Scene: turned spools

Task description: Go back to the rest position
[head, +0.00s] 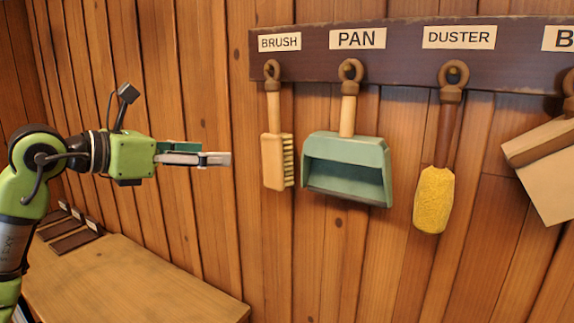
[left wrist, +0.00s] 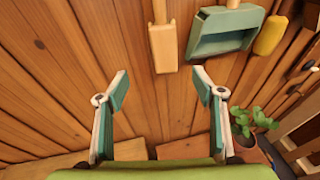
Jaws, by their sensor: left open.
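My left gripper (head: 222,159) is open and empty, held in the air in front of the plank wall, left of the hanging brush. In the left wrist view its two fingers (left wrist: 160,90) stand wide apart with only wall between them. The brush (head: 274,160) hangs from its peg under the BRUSH label, apart from the gripper; it also shows in the left wrist view (left wrist: 163,48). My right gripper is in neither view.
A dark rack board (head: 400,60) carries a green pan (head: 345,165), a yellow duster (head: 434,200) and a partly cut-off tan tool (head: 545,165). A wooden bench (head: 130,285) stands below left. A potted plant (left wrist: 250,125) shows in the left wrist view.

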